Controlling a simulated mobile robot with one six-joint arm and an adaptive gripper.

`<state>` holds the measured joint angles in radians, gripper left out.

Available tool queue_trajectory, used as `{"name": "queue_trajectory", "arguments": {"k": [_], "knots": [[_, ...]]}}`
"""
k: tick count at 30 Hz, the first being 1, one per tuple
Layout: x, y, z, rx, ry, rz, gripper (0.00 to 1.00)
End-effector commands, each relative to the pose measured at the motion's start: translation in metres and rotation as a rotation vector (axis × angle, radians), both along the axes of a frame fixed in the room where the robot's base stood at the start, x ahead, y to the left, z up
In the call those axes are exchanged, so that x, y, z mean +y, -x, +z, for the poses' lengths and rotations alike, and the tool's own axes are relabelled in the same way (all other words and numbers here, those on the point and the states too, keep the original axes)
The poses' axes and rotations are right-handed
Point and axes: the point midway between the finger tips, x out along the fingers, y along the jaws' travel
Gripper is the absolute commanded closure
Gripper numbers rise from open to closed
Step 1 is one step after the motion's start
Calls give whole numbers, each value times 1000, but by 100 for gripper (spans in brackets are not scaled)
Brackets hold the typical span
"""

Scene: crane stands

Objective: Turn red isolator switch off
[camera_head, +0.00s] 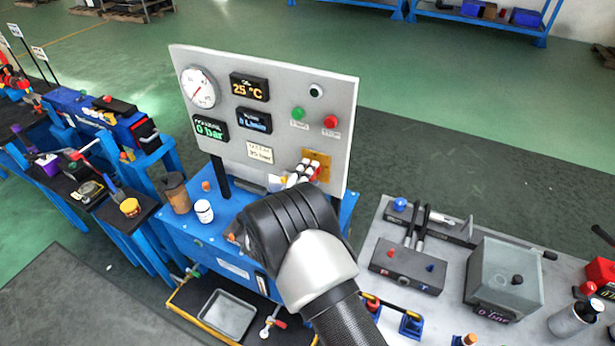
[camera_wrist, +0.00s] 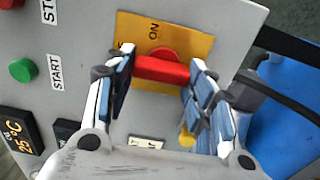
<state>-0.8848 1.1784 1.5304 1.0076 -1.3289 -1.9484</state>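The red isolator switch (camera_wrist: 162,69) sits on a yellow plate (camera_wrist: 185,43) marked "ON" on the grey panel. In the wrist view its bar-shaped handle lies crosswise between my two fingers, and its ends meet their inner faces. My gripper (camera_wrist: 163,72) appears shut on the handle, with the fingers held apart by its length. In the head view my gripper (camera_head: 301,174) reaches the lower right of the panel, where the yellow plate (camera_head: 318,160) shows behind the fingers. There the fingers hide most of the switch. A second word on the plate is partly covered by the left finger.
The panel (camera_head: 285,85) also carries a green start button (camera_head: 298,113), a red stop button (camera_head: 330,121), a gauge (camera_head: 199,87) and displays. Below stand a white container (camera_head: 204,211) and a brown one (camera_head: 176,193). A grey table (camera_head: 375,235) with equipment is at right.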

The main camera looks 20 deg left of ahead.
Motion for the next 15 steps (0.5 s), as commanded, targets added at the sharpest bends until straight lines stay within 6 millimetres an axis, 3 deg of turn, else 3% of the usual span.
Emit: {"name": "queue_trajectory", "arguments": {"k": [9, 15], "knots": [[0, 0, 0, 0, 1, 0, 30], [0, 0, 0, 0, 0, 0, 30]]}}
